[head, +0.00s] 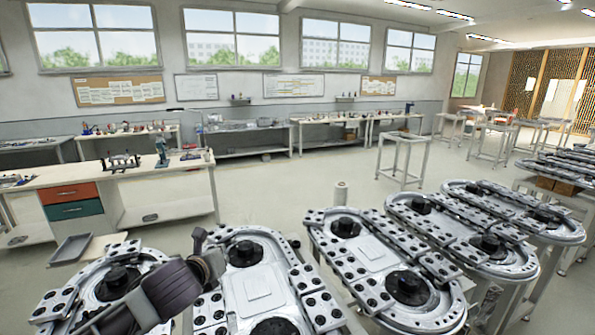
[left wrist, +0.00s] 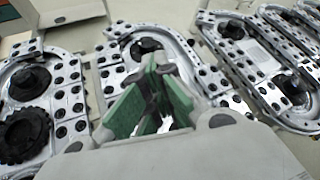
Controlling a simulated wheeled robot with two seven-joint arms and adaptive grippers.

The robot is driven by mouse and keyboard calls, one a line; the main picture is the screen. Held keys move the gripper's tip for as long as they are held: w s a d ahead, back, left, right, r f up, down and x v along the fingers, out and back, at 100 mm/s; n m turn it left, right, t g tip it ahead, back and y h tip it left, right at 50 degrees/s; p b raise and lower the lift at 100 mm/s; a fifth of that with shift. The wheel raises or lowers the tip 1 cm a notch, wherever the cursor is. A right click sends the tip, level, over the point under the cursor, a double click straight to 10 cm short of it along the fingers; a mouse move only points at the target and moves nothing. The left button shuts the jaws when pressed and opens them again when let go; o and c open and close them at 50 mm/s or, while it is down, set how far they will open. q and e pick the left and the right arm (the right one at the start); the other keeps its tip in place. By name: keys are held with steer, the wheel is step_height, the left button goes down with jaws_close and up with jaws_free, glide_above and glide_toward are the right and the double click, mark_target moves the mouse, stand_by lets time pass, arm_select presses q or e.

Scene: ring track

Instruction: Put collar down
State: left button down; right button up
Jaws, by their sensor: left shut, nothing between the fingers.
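My left gripper (head: 205,248) reaches in over the nearest ring tracks. In the left wrist view its green-padded fingers (left wrist: 152,110) are shut, with nothing between them. No separate collar can be told apart with certainty. Black round hubs sit on the tracks, such as one (head: 118,281) left of my gripper and one (head: 245,253) to its right. In the left wrist view a black toothed ring (left wrist: 25,134) lies on the track at the left, beside a black hub (left wrist: 30,81). My arm hides part of the near tracks. My right gripper is not in view.
Several oval metal tracks with black-dotted plates stand in a row to the right, such as one nearby (head: 372,258). A grey tray (head: 70,249) is at the left, by a workbench with drawers (head: 75,210). A pale cylinder (head: 341,193) stands behind the tracks. Open floor lies beyond.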

arm_select(q)
steer(key=s+d+f+n+g, duration=0.2)
steer(key=s+f+n+g, duration=0.2)
steer(key=s+f+n, duration=0.85)
steer(key=s+a+f+n+g, duration=0.2)
steer(key=s+f+n+g, duration=0.1)
steer(key=s+f+n, duration=0.5)
steer(key=s+a+f+n+g, duration=0.25)
steer(key=s+f+n, duration=0.35)
steer(key=n, duration=0.4)
step_height(320, 180, down, 37)
steer(key=s+b, duration=0.2)
steer(key=b, duration=0.3)
steer(key=s+a+f+g+b, duration=0.1)
steer(key=s+a+f+b, duration=0.1)
steer(key=s+f, duration=0.9)
steer(key=s+a+f+g+b, duration=0.1)
steer(key=s+a+f+b, duration=0.2)
steer(key=s+f, duration=0.8)
step_height(320, 180, down, 4)
steer(key=shift+a+f+m+y, duration=0.1)
steer(key=shift+a+m+y, duration=0.25)
steer(key=shift+a, duration=0.3)
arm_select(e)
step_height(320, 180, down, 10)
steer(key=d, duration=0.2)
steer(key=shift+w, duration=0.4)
